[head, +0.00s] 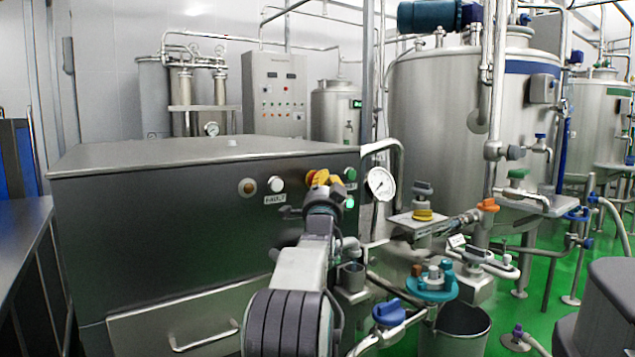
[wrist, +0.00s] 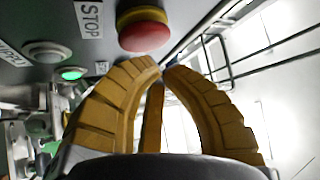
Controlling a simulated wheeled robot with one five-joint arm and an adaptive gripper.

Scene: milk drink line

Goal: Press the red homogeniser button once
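A red mushroom button (wrist: 145,37) on a yellow collar is at the top middle of the wrist view, beside a label reading STOP (wrist: 90,18). It sits on the dark front panel of a large steel cabinet (head: 170,220). My gripper (wrist: 160,68) has yellow-tan ribbed fingers. Their tips are drawn together, with nothing seen between them, just below the button in the wrist view. I cannot tell whether they touch it. In the head view my gripper (head: 322,181) is at the panel, and my wrist and arm hide part of the button area.
A white lamp (head: 277,184) is above a FAULT label. A pressure gauge (head: 380,184) and pipework stand right of my arm. A steel counter (head: 22,235) is at left.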

